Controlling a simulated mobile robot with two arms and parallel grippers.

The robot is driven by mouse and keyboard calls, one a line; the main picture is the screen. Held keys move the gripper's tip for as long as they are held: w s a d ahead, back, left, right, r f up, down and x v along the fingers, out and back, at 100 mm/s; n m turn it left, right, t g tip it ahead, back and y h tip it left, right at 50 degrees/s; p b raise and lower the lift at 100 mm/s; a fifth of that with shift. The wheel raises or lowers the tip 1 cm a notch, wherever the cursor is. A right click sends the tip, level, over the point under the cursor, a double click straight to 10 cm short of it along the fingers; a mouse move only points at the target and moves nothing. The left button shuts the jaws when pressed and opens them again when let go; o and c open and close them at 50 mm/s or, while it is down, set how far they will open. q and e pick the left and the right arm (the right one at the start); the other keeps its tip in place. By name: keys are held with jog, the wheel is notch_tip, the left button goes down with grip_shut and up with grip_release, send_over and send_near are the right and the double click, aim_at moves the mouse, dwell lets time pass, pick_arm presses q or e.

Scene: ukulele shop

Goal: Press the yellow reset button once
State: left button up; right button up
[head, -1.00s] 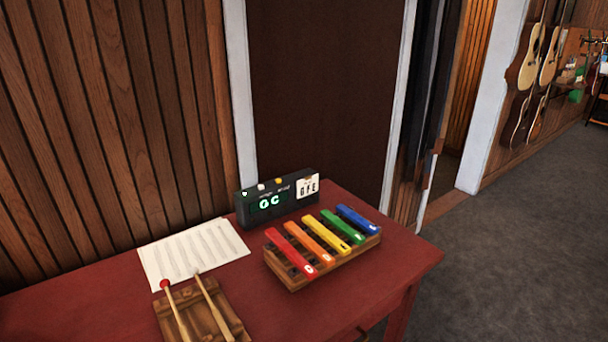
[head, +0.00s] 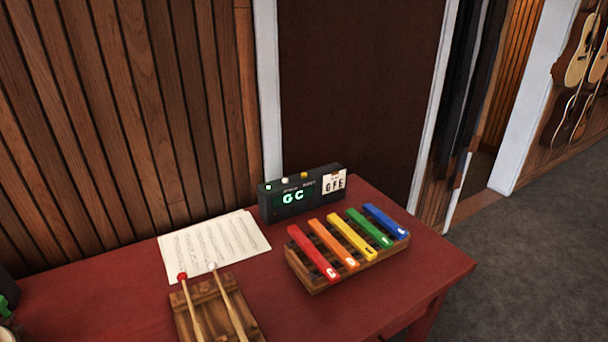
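The yellow reset button (head: 304,175) sits on the top edge of a dark box (head: 266,209) at the back of the red table. A white button (head: 284,181) is to its left on the same top edge. The box's display glows green with "GC", and a white card (head: 333,183) with letters is on its right front. Neither of my grippers is in view.
A xylophone (head: 347,248) with coloured bars stands in front of the box. Sheet music (head: 214,245) and two mallets (head: 238,318) on a wooden rest lie to the left. The red table (head: 420,262) has bare room at the right. Guitars (head: 581,62) hang far right.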

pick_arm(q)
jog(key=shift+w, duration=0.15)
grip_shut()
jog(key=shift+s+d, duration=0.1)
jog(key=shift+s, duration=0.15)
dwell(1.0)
